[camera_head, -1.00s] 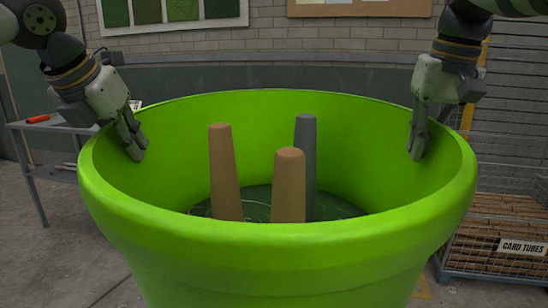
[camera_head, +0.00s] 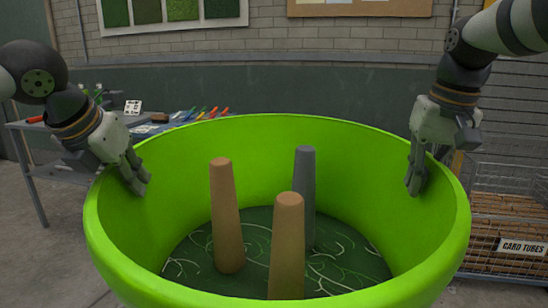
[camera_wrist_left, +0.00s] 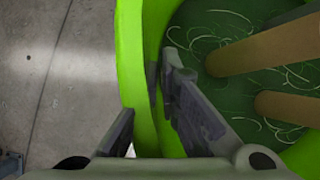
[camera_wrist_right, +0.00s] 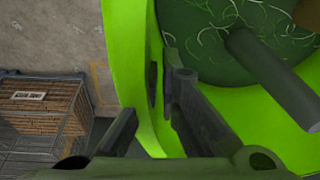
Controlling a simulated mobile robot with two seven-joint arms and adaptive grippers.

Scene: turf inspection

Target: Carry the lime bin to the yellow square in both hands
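The lime bin (camera_head: 290,130) is large, round and upright in front of me. Several tapered tubes, two tan and one grey, stand in it. My left gripper (camera_head: 137,183) is at its left rim and my right gripper (camera_head: 415,182) at its right rim. In the left wrist view, the fingers (camera_wrist_left: 150,95) straddle the wall, one inside and one outside. The right wrist view shows my other fingers (camera_wrist_right: 150,100) likewise. A faint yellow floor line (camera_wrist_right: 97,85) shows beside the bin; the rest of the square is not visible.
A wire crate of card tubes (camera_head: 508,212) stands at the right. A table (camera_head: 42,128) with small tools and cards is behind the bin at the left. Bare concrete floor (camera_wrist_left: 50,70) lies left of the bin.

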